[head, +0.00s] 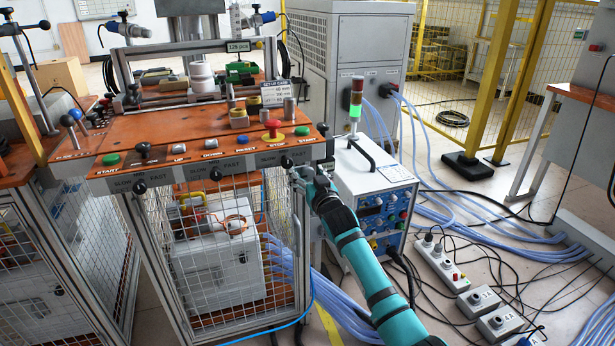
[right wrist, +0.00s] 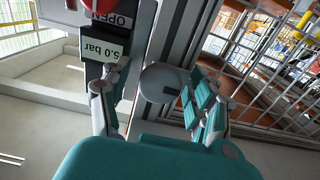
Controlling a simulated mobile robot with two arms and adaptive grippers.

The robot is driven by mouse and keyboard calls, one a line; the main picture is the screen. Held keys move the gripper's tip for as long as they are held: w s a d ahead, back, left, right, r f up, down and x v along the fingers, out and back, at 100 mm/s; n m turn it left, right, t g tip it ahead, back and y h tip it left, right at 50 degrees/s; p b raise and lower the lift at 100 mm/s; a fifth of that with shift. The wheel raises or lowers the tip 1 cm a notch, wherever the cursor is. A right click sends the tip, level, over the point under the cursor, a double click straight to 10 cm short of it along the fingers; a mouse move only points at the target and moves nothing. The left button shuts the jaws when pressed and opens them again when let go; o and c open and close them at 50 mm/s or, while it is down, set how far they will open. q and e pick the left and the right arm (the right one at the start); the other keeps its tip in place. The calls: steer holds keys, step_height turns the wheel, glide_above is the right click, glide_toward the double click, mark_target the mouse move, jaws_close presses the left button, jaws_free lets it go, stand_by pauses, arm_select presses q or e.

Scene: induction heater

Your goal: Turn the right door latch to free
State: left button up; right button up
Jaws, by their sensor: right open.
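My right gripper (head: 305,178) is at the right front post of the bench, below the control panel. It also shows in the right wrist view (right wrist: 155,98), open, with its two fingers apart. A rounded grey knob with a dark slot, which looks like the door latch (right wrist: 160,82), sits between the fingers on the grey frame. I cannot tell whether the fingers touch it. In the head view the gripper hides the latch. The mesh door (head: 225,250) is below the panel; its mesh also shows in the right wrist view (right wrist: 275,75). My left gripper is not in view.
A white power unit (head: 370,170) with a green-lit lamp tower (head: 356,97) stands right of the bench. Blue hoses (head: 420,150) and socket boxes (head: 440,262) lie on the floor at right. A "5.0 bar" label (right wrist: 103,48) is beside the left finger.

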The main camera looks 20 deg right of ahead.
steer(key=c, duration=1.2)
